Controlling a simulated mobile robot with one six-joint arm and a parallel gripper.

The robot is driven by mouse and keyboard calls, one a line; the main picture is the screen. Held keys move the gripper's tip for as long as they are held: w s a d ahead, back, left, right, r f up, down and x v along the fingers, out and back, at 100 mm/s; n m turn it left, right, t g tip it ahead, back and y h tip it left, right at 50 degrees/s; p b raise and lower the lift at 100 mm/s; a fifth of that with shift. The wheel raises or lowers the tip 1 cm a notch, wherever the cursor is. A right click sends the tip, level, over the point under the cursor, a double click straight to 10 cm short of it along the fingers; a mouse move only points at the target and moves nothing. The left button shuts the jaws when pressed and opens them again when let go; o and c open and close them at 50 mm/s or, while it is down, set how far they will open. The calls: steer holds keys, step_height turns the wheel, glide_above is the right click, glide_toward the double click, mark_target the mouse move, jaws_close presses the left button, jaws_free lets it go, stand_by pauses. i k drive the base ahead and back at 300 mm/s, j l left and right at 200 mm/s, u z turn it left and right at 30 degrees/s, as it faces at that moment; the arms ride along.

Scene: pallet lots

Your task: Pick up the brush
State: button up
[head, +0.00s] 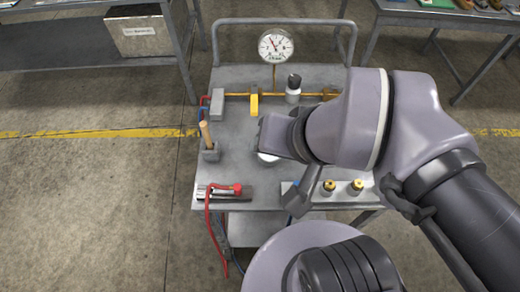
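A wooden handle (205,134), which looks like the brush, stands upright with a slight tilt in a small grey holder (210,152) at the left of the cart top. Its lower end is hidden in the holder. My gripper (264,140) is over the middle of the cart, to the right of the handle and apart from it. The wrist covers most of the gripper, so its fingers do not show clearly. A pale round thing (268,157) partly shows just below it.
The metal cart (235,75) carries a pressure gauge (275,45), a yellow pipe with a valve (253,103), a grey block (217,102), a red-handled tool with a red hose (224,189) and brass fittings (356,187). Benches stand behind on both sides. Floor at left is clear.

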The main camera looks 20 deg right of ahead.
mark_target(203, 125)
steer(key=k+j+z, duration=0.2)
steer(key=j, duration=0.2)
steer(key=j+z, duration=0.2)
steer(key=j, duration=0.2)
steer(key=k+j+z, duration=0.45)
steer(key=j, duration=0.2)
steer(key=i+j+z, duration=0.2)
steer(key=j, duration=0.15)
steer(key=i+j+z, duration=0.2)
steer(key=j, duration=0.15)
steer(key=j+z, duration=0.25)
steer(key=j, duration=0.15)
steer(key=i+j+z, duration=0.2)
steer(key=j, duration=0.2)
steer(key=k, duration=0.05)
